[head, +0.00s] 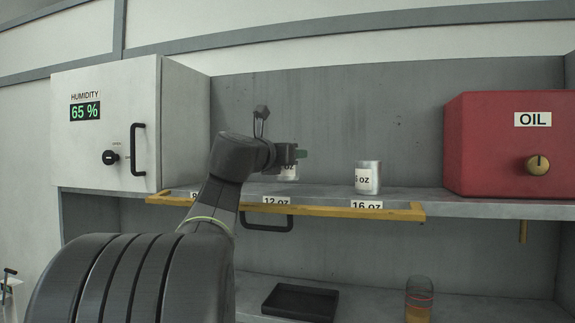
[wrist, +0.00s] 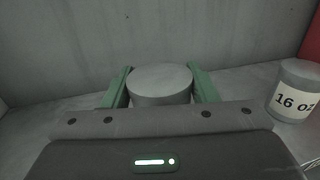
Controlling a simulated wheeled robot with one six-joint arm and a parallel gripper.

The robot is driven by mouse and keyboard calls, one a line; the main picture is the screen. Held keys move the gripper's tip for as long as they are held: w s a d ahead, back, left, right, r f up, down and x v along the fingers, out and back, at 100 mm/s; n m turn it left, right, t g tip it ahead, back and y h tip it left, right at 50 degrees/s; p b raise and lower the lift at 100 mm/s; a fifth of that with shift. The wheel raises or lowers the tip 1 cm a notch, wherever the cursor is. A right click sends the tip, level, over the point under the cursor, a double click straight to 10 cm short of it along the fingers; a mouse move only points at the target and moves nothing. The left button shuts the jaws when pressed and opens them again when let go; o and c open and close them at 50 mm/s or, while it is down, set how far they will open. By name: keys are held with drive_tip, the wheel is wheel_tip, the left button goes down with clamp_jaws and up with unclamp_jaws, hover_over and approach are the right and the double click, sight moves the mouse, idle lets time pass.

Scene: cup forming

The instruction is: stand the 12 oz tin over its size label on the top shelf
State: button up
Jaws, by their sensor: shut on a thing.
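My gripper (head: 300,153) is at the top shelf, its green fingers (wrist: 162,90) on both sides of a light grey tin (wrist: 160,80) in the wrist view. In the head view this tin (head: 289,172) is partly hidden behind my gripper, and only "oz" of its print shows. It appears upright, above or close to the shelf behind the "12 oz" label (head: 276,200). I cannot tell whether its base touches the shelf.
A tin marked "16 oz" (wrist: 293,92) stands to the right, also in the head view (head: 367,178), behind the "16 oz" label (head: 366,205). A red oil box (head: 500,150) and a white humidity cabinet (head: 105,165) flank the shelf. A yellow rail (head: 330,211) edges it.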

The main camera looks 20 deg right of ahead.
drive_tip(key=shift+f, duration=1.1)
drive_tip(key=shift+f, duration=0.25)
drive_tip(key=o, duration=1.1)
drive_tip(key=shift+o, duration=0.2)
drive_tip(key=shift+r, duration=0.1)
drive_tip(key=shift+r, duration=0.2)
drive_tip(key=b+v, duration=0.2)
drive_tip(key=v, duration=1)
drive_tip(key=shift+b, duration=0.35)
drive_tip(key=shift+f, duration=0.1)
